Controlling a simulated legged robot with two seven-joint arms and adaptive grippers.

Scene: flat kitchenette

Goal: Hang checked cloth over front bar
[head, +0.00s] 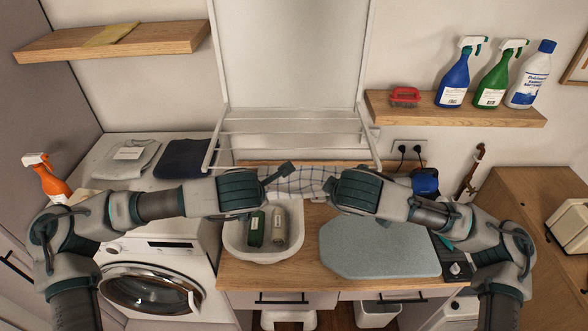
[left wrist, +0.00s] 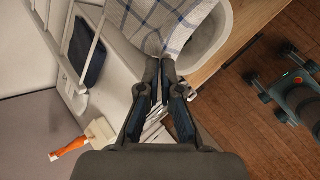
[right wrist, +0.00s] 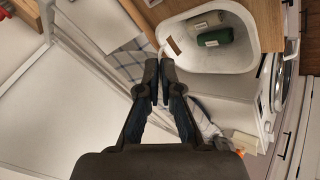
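The checked cloth (head: 298,181), white with blue lines, is stretched between my two grippers, in front of the white drying rack (head: 292,118) on the wall. Its front bar (head: 290,168) runs low across the rack, partly hidden by the cloth and my arms. My left gripper (head: 283,172) has its fingertips together at the cloth's edge; the cloth (left wrist: 165,22) spreads beyond them in the left wrist view. My right gripper (right wrist: 158,62) also has its fingertips together, with the cloth (right wrist: 124,62) beside and behind them. The cloth's lower part is largely hidden in the head view.
A washing machine (head: 150,280) with folded cloths on top is at left. An orange spray bottle (head: 46,178) stands near my left arm.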

